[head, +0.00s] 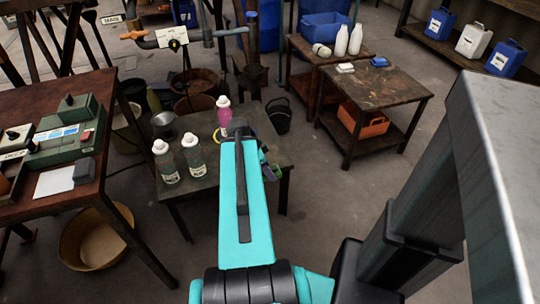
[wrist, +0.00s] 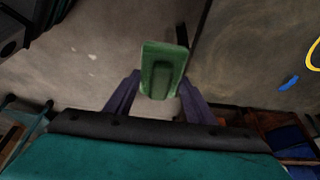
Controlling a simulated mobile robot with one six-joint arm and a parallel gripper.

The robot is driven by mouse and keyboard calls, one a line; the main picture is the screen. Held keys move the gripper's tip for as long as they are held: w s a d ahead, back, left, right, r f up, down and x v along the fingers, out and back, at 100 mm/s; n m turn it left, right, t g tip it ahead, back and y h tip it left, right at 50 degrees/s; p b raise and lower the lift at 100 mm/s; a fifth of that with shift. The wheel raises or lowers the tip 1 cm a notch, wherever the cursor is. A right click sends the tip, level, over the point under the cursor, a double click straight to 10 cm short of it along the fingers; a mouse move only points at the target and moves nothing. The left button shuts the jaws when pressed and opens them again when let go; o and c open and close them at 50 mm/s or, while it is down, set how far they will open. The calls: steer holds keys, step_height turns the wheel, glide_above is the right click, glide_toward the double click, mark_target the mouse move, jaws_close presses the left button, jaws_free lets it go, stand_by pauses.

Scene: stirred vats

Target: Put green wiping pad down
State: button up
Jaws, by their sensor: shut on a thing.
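The green wiping pad (wrist: 162,68) is held upright between the purple fingers of my gripper (wrist: 160,88) in the wrist view. My gripper is shut on it. In the head view my gripper (head: 268,165) is mostly hidden behind my teal arm, near the right edge of the low dark table (head: 190,208). A small bit of green shows there. I cannot tell the pad's height above the surfaces below it.
The low table bears two grey-green bottles (head: 166,163) (head: 194,158), and a pink bottle (head: 224,114). A yellow ring (wrist: 314,55) lies at the wrist view's right. A wooden side table (head: 376,85) is at right.

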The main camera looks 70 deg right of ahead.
steer(key=b, duration=0.1)
steer(key=d+b, duration=0.1)
steer(key=shift+w+d+f+b, duration=0.2)
steer(key=shift+d+f+b, duration=0.05)
steer(key=shift+f+b, duration=0.05)
steer(key=shift+w+d+b, duration=0.2)
steer(key=shift+d+b, duration=0.4)
steer(key=shift+b, duration=0.45)
steer(key=shift+w+d+f+b, duration=0.15)
steer(key=shift+w+d, duration=0.5)
steer(key=shift+d, duration=1.45)
steer(key=shift+w+d+f+b, duration=0.15)
steer(key=shift+w+d, duration=0.45)
steer(key=shift+d, duration=1.5)
steer(key=shift+w+d+f+b, duration=0.15)
steer(key=shift+w+d, duration=0.5)
steer(key=shift+d, duration=1.45)
steer(key=shift+f, duration=0.1)
steer(key=shift+f+b, duration=0.3)
steer(key=shift+f, duration=1.35)
steer(key=shift+f, duration=0.15)
steer(key=o, duration=1.2)
steer(key=shift+c, duration=0.2)
